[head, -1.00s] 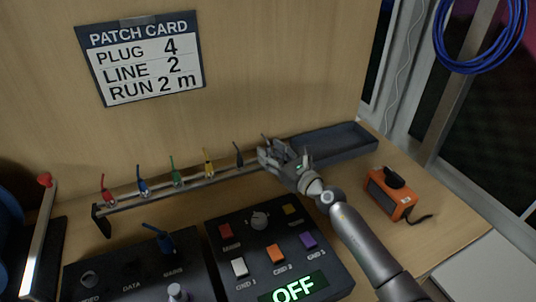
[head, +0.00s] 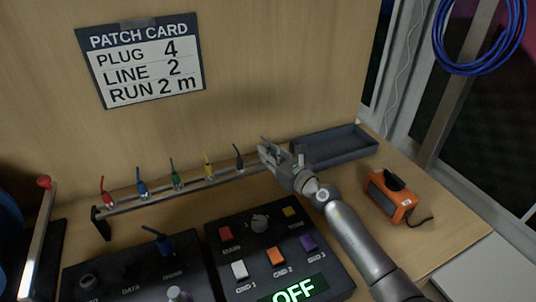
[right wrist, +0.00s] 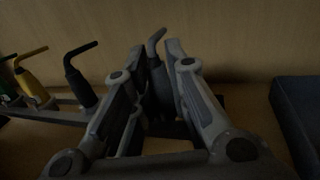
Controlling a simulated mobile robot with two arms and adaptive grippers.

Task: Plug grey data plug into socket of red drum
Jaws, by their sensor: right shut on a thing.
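The grey data plug (right wrist: 157,85) stands upright between the fingers of my right gripper (right wrist: 158,70) in the right wrist view, its bent cable end pointing up. In the head view my right gripper (head: 266,147) is at the right end of the plug rack (head: 140,203), shut on the grey plug, which the fingers mostly hide. I cannot tell whether the plug's lower end is clear of the rack. The red drum and its socket do not show in any view. My left gripper is not in view.
Red, blue, green, yellow and black plugs (head: 239,158) stand along the rack, the black one close left of my gripper. A dark tray (head: 340,150) lies right of it, an orange device (head: 388,197) on the right. A switch box (head: 225,268) stands in front.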

